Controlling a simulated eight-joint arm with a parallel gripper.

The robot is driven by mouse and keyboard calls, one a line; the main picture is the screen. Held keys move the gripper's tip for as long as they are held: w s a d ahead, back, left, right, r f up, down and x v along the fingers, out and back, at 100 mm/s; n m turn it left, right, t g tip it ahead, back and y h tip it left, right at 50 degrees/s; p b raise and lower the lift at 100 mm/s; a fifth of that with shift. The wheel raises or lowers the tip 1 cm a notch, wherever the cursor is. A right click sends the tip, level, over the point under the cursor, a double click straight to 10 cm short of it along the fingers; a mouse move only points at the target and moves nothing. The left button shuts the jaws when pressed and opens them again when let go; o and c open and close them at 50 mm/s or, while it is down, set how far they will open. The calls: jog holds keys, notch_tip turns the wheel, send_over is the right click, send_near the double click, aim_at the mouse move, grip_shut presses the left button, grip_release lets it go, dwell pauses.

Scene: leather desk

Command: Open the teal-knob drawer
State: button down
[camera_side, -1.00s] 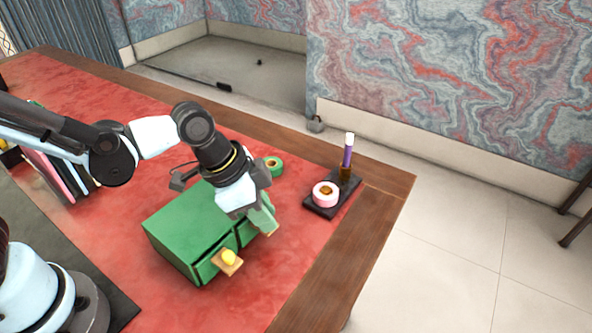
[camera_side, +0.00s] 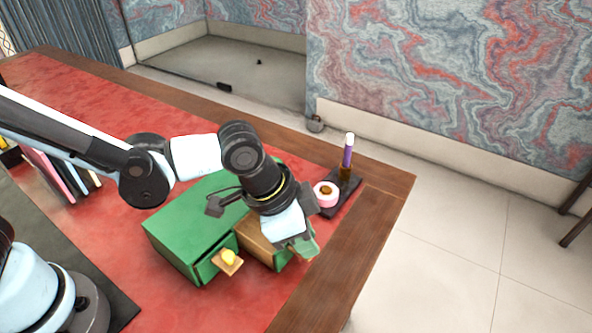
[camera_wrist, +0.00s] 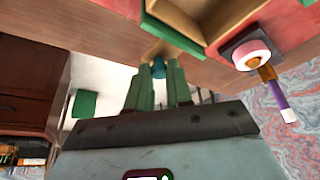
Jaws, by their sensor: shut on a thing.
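A green drawer cabinet (camera_side: 185,222) stands on the red desk top, with two drawers side by side. The right drawer (camera_side: 258,243) is pulled well out, and its wooden inside shows. Its green front (camera_wrist: 172,36) and open inside (camera_wrist: 205,14) also show in the wrist view. The teal knob (camera_wrist: 158,68) sits between the fingertips of my gripper (camera_wrist: 160,80), which is shut on it. In the side view my gripper (camera_side: 303,246) is at the drawer's front and hides the knob. The left drawer's yellow knob (camera_side: 229,257) is visible, and that drawer stands slightly out.
A dark tray (camera_side: 345,205) with a pink tape roll (camera_side: 325,193) and a purple-and-white marker (camera_side: 348,150) stands behind the drawer, to the right. Books (camera_side: 60,177) stand at the left. The wooden desk edge (camera_side: 335,265) is close to my gripper. The desk between drawer and edge is clear.

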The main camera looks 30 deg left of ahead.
jog(key=c, duration=1.3)
grip_release()
jog(key=shift+r, duration=0.1)
jog(key=v, duration=1.2)
jog(key=shift+s, duration=0.1)
jog(key=a+f+n+t+y, duration=0.1)
jog(key=a+n, duration=0.4)
jog(key=a, duration=0.6)
jog(key=a+f+n+t+y, duration=0.2)
jog(key=a+n+t, duration=0.1)
jog(key=a, duration=0.8)
jog(key=shift+w+f+n, duration=0.2)
jog(key=shift+w+n, duration=0.3)
jog(key=shift+n, duration=0.4)
